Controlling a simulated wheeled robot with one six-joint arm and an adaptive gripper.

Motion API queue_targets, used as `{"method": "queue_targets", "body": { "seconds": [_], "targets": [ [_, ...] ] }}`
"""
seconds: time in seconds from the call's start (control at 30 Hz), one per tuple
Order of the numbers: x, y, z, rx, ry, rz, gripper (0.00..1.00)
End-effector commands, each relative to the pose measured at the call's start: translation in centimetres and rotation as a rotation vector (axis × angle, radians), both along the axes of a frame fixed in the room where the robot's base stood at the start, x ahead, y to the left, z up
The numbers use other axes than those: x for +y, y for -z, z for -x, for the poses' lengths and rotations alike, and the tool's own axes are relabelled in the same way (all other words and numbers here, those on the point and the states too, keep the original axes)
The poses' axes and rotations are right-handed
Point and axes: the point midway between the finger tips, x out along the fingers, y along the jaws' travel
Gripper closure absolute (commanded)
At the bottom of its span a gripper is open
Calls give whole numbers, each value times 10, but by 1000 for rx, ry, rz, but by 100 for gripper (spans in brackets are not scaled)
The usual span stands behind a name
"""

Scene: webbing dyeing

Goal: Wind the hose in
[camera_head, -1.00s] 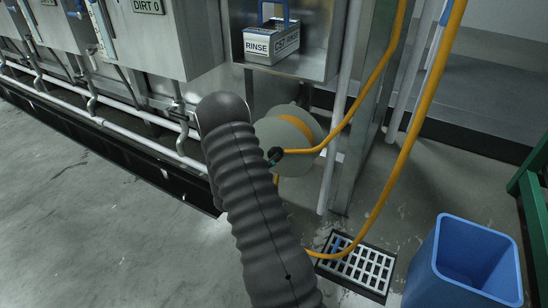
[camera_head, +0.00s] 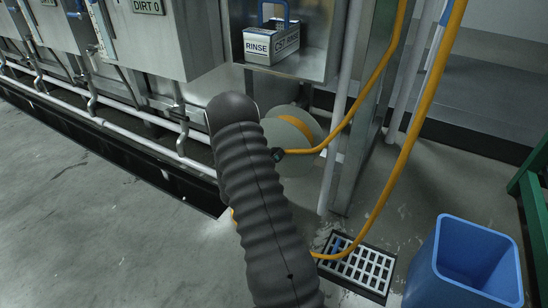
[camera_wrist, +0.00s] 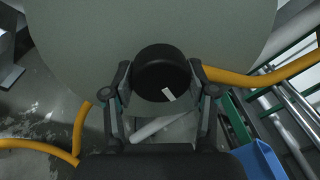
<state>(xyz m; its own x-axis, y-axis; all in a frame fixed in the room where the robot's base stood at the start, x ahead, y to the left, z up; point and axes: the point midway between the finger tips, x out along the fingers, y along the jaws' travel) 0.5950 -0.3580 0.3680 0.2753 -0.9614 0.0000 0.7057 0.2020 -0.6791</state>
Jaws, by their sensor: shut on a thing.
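The hose reel is a pale grey-green disc (camera_wrist: 80,35) in the wrist view. A black round knob (camera_wrist: 158,70) with a small white mark stands on its face. My gripper (camera_wrist: 161,88) has one finger on each side of this knob and is shut on it. In the head view the reel (camera_head: 310,126) shows beside the steel frame, with some orange hose wound on it.
A floor drain grate (camera_head: 357,268) lies under the hose loop. A blue bin (camera_head: 468,262) stands at lower right, near a green frame (camera_head: 532,205). A RINSE box (camera_head: 272,46) sits on a steel shelf above the reel. White pipes (camera_head: 110,124) run along the left machines.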

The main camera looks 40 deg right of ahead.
Motion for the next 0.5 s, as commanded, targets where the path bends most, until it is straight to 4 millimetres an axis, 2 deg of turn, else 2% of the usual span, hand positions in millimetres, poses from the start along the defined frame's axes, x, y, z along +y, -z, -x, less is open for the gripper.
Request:
{"method": "queue_targets", "body": {
  "seconds": [0.27, 0.5],
  "targets": [
    [0, 1, 0, -66, 0, -28, 78],
    [0, 3, 0, -224, 0, -93, 78]
  ]
}}
